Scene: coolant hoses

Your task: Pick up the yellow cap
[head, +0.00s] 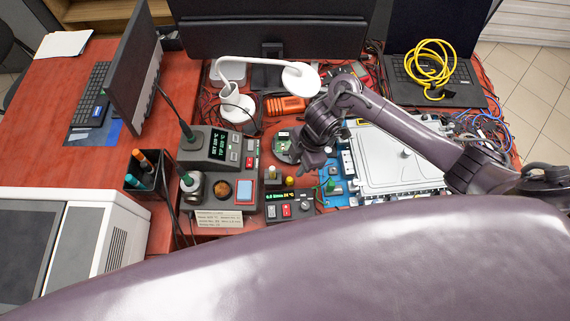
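A small yellow cap (289,181) sits near the top of a dark control box (290,208) with a green display, at the middle of the desk. My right gripper (310,170) points down just right of and behind the cap, apart from it as far as I can see. Its fingers are small and dark, and whether they are open or shut does not show. A pale cap or knob (272,171) stands to the left of the yellow one. My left gripper is not in view.
A soldering station (215,150) stands left of the cap, with a white desk lamp (265,65) behind. A large silver housing (395,165) on a blue base lies to the right, under my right arm. A yellow coiled hose (430,65) lies on the laptop.

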